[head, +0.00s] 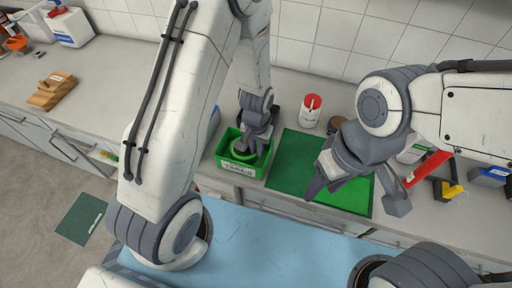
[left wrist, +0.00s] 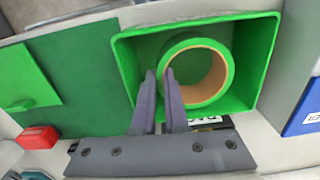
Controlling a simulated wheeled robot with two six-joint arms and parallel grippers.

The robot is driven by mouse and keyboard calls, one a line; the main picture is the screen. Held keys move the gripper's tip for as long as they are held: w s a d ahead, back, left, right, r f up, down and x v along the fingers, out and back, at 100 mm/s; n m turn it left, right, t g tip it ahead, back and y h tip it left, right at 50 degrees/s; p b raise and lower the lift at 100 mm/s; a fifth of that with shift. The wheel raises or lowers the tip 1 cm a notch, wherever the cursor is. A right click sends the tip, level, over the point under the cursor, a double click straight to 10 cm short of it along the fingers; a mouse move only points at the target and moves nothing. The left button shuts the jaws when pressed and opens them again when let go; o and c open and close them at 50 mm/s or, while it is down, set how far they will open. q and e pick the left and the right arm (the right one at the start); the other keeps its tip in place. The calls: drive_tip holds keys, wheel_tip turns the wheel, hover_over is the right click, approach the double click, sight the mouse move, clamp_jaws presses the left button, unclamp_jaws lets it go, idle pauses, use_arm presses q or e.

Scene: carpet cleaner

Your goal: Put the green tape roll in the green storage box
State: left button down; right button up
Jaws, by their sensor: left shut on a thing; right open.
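The green tape roll (left wrist: 228,72) has a tan inner core and shows within the walls of the green storage box (left wrist: 268,48) in the left wrist view. In the head view the green storage box (head: 224,160) stands on the counter with a label on its front. My left gripper (head: 249,148) reaches down into the box from above. Its fingers (left wrist: 162,92) are shut on the near side of the tape roll's wall. I cannot tell whether the roll touches the box floor. My right gripper (head: 354,200) is open and empty above the green mat.
A green mat (head: 290,155) lies right of the box. A red and white can (head: 311,110) stands behind the mat. A blue box (left wrist: 302,112) is beside the green box in the left wrist view. Tools and more boxes crowd the right counter.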

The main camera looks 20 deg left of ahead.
use_arm(q)
drive_tip(key=shift+f, duration=0.7)
drive_tip(key=c, duration=0.9)
unclamp_jaws()
drive_tip(key=shift+o, duration=0.2)
wheel_tip(320, 180, up, 11)
drive_tip(key=shift+f+b, duration=0.2)
drive_tip(key=shift+b, duration=0.65)
drive_tip(key=s+d+r+m+b, duration=0.1)
drive_tip(key=s+d+r+m, duration=0.2)
drive_tip(key=s, duration=0.6)
drive_tip(key=s+d+r+m+h, duration=0.1)
drive_tip(key=s+d+r+m, duration=0.2)
drive_tip(key=s+d+r, duration=0.2)
drive_tip(key=s+r, duration=0.1)
drive_tip(key=s, duration=0.2)
drive_tip(key=shift+s+d+b, duration=0.15)
drive_tip(key=shift+s+b, duration=0.25)
